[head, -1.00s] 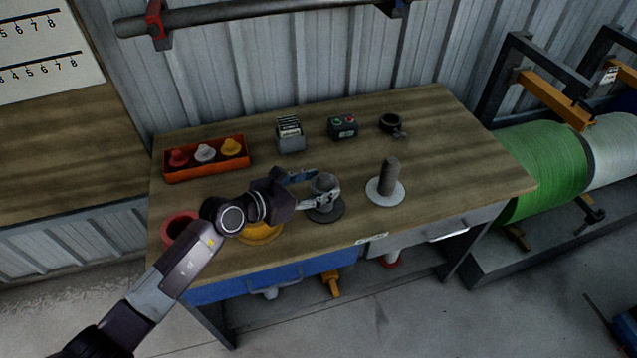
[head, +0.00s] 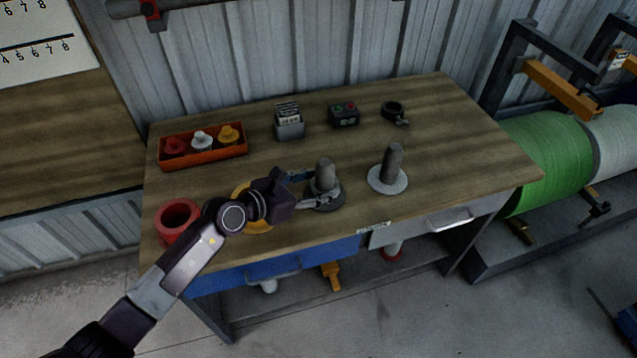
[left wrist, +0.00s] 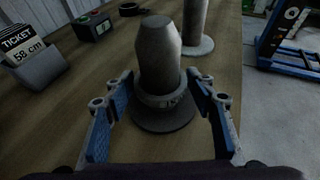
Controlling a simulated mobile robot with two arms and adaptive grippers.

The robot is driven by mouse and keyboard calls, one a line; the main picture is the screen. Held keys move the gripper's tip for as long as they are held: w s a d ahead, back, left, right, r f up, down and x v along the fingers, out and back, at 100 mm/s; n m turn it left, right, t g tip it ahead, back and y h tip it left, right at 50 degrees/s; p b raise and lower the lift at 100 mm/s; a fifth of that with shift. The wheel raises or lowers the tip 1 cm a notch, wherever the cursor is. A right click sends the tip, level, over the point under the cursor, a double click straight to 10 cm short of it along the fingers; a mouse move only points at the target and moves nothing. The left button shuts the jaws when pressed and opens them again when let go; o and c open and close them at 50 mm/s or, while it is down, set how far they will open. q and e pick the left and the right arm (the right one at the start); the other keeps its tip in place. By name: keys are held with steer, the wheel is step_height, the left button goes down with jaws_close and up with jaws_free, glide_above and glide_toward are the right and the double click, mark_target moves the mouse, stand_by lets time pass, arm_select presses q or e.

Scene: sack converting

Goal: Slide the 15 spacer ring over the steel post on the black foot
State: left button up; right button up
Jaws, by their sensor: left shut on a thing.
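The steel post (head: 325,172) stands upright on the black foot (head: 338,203); it also shows in the left wrist view (left wrist: 160,55). The grey spacer ring, marked 15 (left wrist: 165,101), is around the lower part of the post, just above or on the black foot (left wrist: 165,122); I cannot tell if it touches. The fingers partly hide the ring in the head view. My right gripper is not in view.
A second post (head: 392,163) on a pale round foot (head: 375,184) stands close by on the right. A red ring (head: 177,214) and a yellow ring (head: 240,190) lie near my left arm. An orange tray (head: 203,158), ticket holder (head: 290,128), button box (head: 343,115) and dark clamp (head: 393,110) stand behind.

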arm_select(q)
steer(key=o, duration=1.4)
steer(key=v, duration=1.2)
steer(key=shift+r, duration=0.1)
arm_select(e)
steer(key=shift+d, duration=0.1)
